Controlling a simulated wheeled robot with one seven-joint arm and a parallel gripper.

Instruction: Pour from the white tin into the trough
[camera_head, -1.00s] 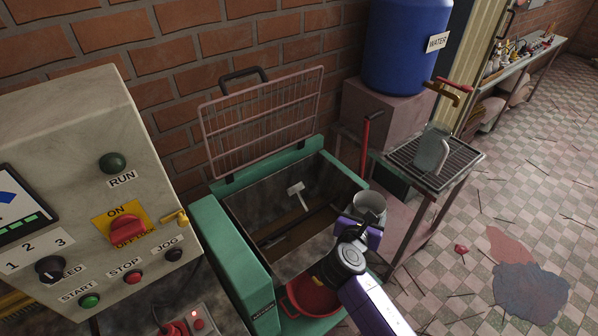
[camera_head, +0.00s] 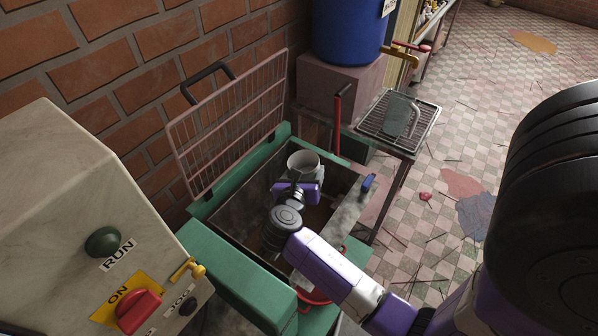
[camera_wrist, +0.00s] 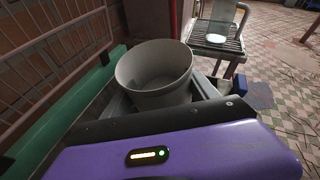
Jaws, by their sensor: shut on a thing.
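The white tin (camera_head: 303,161) is a pale, open-topped cup held upright above the green-framed trough (camera_head: 333,213). In the wrist view the tin (camera_wrist: 153,72) stands just beyond the purple body of my gripper, its mouth facing up; its inside looks grey and I cannot make out any contents. My gripper (camera_head: 298,183) is shut on the tin, over the back part of the trough opening. My arm covers the front part of the trough.
A wire-mesh guard (camera_head: 233,123) stands open behind the trough. A control cabinet (camera_head: 75,215) is at the left. A blue water barrel (camera_head: 348,30) and a grated stand (camera_head: 398,120) with a grey-green scoop-like thing are beyond. Open tiled floor lies to the right.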

